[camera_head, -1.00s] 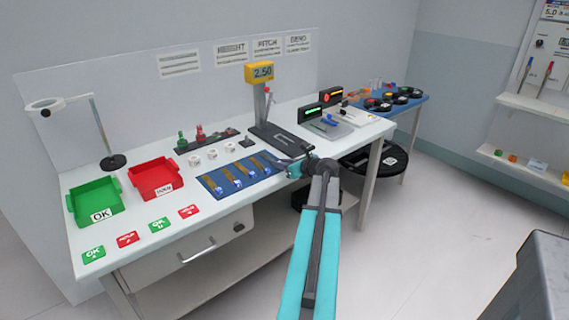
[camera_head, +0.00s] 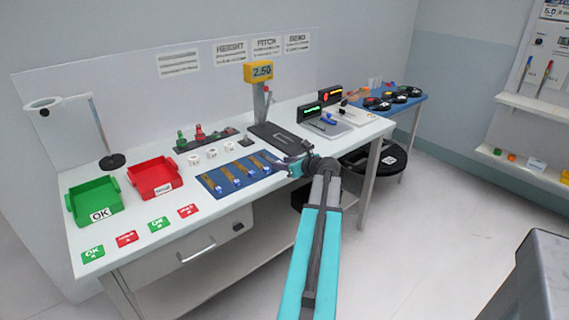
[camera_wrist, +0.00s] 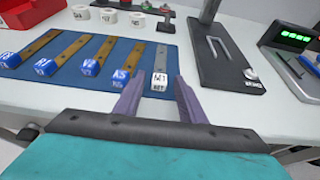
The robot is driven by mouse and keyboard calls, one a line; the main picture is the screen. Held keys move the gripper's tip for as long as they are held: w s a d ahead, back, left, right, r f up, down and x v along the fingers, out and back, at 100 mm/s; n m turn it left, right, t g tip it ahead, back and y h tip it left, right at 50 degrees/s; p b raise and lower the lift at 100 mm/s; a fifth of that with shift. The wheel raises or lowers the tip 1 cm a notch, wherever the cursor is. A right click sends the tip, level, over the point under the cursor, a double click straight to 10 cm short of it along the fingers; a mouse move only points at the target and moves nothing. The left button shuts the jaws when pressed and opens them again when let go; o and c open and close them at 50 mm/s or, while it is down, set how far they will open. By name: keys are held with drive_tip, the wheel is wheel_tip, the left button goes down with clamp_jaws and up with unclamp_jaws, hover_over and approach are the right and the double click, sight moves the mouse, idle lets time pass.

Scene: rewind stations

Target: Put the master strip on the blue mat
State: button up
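The master strip (camera_wrist: 161,62) is a grey strip with a white tag marked M1. It lies flat at the right end of the blue mat (camera_wrist: 62,76), beside several brown strips with blue tags. The mat also shows in the head view (camera_head: 208,183). My gripper (camera_wrist: 157,82) is open and empty, its two purple fingers apart. The white tag shows between the fingertips in the wrist view, with no finger visibly touching it. In the head view my gripper (camera_head: 288,168) is at the mat's right end and hides part of that area.
A height gauge (camera_head: 258,72) on a dark base (camera_wrist: 218,65) stands just right of the mat. White rolls (camera_head: 212,153) stand behind the mat. A red bin (camera_head: 152,190) and a green bin (camera_head: 112,216) are at the left.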

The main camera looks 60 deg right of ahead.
drive_tip(key=v, duration=1.1)
idle(0.6)
